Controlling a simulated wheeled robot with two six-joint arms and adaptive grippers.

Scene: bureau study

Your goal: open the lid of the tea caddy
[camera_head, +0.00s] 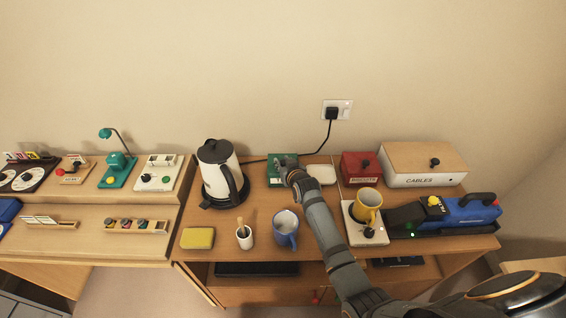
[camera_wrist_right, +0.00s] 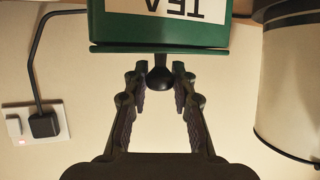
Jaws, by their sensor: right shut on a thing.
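The green tea caddy (camera_head: 274,182) stands at the back of the desk beside the kettle. In the right wrist view, which is upside down, its body (camera_wrist_right: 128,28) shows a white label with part of the word TEA. The lid (camera_wrist_right: 120,49) is a thin green plate lying along the top of the body, with no clear gap. A dark round knob (camera_wrist_right: 159,78) sticks out from the lid. My right gripper (camera_wrist_right: 160,80) is shut on this knob, one finger on each side. In the head view my right gripper (camera_head: 284,163) covers part of the caddy. My left gripper is not in view.
The kettle (camera_head: 216,172) stands close left of the caddy, and a white flat item (camera_head: 321,174) lies close right. A red box (camera_head: 356,167) and a cables box (camera_head: 420,165) are farther right. A blue mug (camera_head: 284,231) stands in front. The wall is close behind.

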